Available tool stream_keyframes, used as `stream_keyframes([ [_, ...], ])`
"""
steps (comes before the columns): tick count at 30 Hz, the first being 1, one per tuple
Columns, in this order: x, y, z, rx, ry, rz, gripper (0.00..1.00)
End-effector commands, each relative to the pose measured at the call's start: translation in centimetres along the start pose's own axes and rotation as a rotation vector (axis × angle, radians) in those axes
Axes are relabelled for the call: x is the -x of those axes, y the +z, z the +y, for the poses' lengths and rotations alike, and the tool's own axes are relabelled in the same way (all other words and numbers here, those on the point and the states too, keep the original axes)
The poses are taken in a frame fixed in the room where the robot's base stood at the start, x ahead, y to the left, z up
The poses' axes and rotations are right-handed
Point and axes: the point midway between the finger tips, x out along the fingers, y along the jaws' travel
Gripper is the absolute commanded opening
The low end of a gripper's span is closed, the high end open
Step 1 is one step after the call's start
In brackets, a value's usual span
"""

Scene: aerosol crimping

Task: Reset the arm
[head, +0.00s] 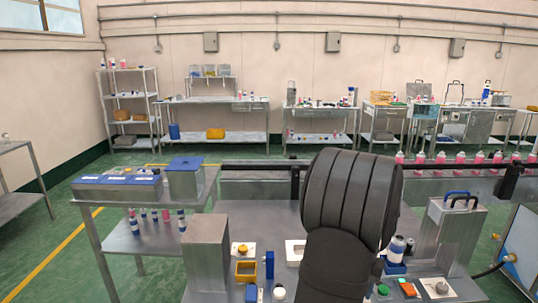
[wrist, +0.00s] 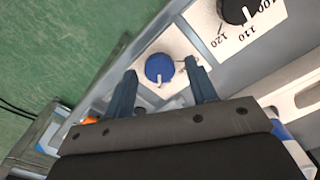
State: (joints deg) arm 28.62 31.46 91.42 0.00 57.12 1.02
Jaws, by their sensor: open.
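My gripper (wrist: 160,70) shows in the wrist view with its two blue-grey fingers apart and open. A blue knob (wrist: 159,68) with a white pointer line sits on a white plate (wrist: 143,87) and appears between the fingertips. I cannot tell whether the fingers touch it. I see nothing held in the jaws. In the head view my dark arm fills the middle and the gripper itself is hidden.
A black dial (wrist: 237,10) marked 100, 110 and 120 is close by. In the head view, a steel box (head: 206,255), a yellow tray (head: 246,271) and a steel case with handles (head: 450,235) flank my arm. Pink-filled bottles (head: 440,158) line the conveyor behind.

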Motion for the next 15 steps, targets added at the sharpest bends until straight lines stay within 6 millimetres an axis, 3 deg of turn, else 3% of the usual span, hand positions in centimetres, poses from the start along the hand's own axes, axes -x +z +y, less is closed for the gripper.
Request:
stream_keyframes([
  [15, 0.00, 0.02, -0.08, 0.426, 0.000, 0.000, 0.52],
])
